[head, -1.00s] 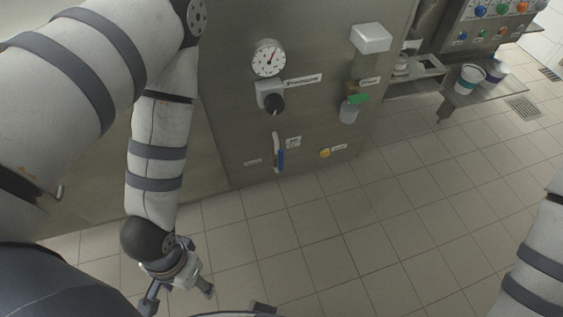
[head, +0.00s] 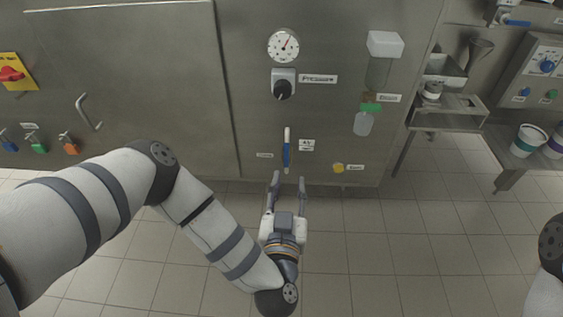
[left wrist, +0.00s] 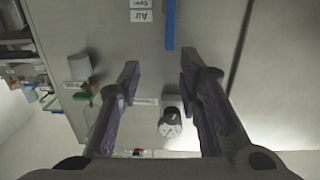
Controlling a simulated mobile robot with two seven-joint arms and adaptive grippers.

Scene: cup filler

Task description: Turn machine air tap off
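The air tap's blue handle (head: 286,155) hangs vertical on the steel machine front, below a white upper part and beside a small label (head: 307,145). In the left wrist view the blue handle (left wrist: 170,24) shows at the top, beyond and between the fingertips. My left gripper (head: 288,180) is open and empty, just below the handle, its fingers pointing up at it. It also shows open in the left wrist view (left wrist: 158,72). They look apart from the handle. My right gripper is out of view; only part of my right arm shows at the right edge.
Above the tap are a black pressure knob (head: 283,89) and a dial gauge (head: 283,46). A yellow button (head: 338,168) sits to its right. Cups (head: 527,140) stand on a shelf at right. The tiled floor is clear.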

